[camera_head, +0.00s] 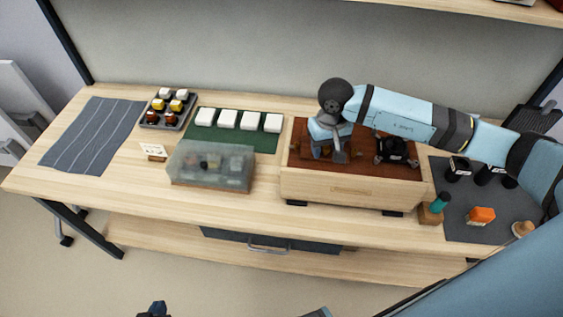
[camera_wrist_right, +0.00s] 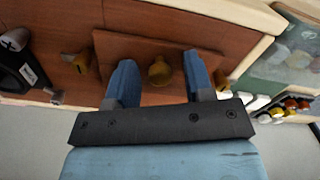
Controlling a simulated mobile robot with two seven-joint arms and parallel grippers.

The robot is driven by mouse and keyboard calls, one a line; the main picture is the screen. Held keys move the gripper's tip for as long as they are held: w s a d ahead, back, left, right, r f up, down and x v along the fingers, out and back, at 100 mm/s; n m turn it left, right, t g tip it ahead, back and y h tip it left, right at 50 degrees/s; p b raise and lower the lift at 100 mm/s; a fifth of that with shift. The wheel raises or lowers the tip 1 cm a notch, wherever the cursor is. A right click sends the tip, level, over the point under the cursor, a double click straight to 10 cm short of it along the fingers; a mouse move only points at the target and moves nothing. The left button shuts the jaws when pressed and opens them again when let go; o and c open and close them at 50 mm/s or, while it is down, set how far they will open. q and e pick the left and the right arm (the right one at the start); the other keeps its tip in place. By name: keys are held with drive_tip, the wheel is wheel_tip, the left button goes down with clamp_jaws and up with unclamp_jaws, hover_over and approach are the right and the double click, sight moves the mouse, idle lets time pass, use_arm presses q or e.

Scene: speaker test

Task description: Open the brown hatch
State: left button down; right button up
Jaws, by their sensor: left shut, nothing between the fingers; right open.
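The brown hatch (camera_wrist_right: 140,50) is a flat panel in the red-brown top of a light wooden box (camera_head: 350,192). A brass-coloured knob (camera_wrist_right: 160,72) stands on it. My right gripper (camera_wrist_right: 157,64) is open, with its two blue fingers on either side of the knob and gaps visible. In the head view my right gripper (camera_head: 334,150) is over the left part of the box top and hides most of the hatch. The hatch looks closed and flat. My left gripper (camera_head: 153,309) shows only its tip at the bottom edge, shut and empty, away from the box.
A black device (camera_head: 396,150) stands on the box top, right of my gripper. A translucent case (camera_head: 212,168) stands left of the box. A green mat (camera_head: 262,140) with white blocks lies behind it. An orange block (camera_head: 481,215) and teal-topped item (camera_head: 440,202) stand to the right.

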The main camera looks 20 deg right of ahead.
drive_tip(key=r, duration=0.2)
drive_tip(key=shift+d+r+b, duration=0.25)
drive_tip(key=shift+r+b, duration=0.05)
drive_tip(key=shift+r, duration=0.1)
wheel_tip(320, 180, up, 10)
drive_tip(key=b, duration=0.1)
use_arm(q)
drive_tip(key=shift+w+d+r+p, duration=0.15)
drive_tip(key=shift+d+p, duration=0.25)
drive_tip(key=shift+p, duration=0.1)
drive_tip(key=shift+w+d+r+p, duration=0.1)
drive_tip(key=shift+w+d+p, duration=0.05)
drive_tip(key=shift+d+p, duration=0.3)
use_arm(e)
drive_tip(key=s+a+m+g+y, duration=0.1)
drive_tip(key=s+a+m+y, duration=0.3)
drive_tip(key=a+y, duration=0.3)
drive_tip(key=s+a+m+g+y, duration=0.1)
drive_tip(key=s+a+m+y, duration=0.2)
drive_tip(key=a+m+y, duration=0.4)
drive_tip(key=a, duration=0.5)
drive_tip(key=shift+s+a+y, duration=0.2)
drive_tip(key=shift+s+y, duration=0.1)
drive_tip(key=shift+s, duration=0.05)
drive_tip(key=shift+f, duration=0.1)
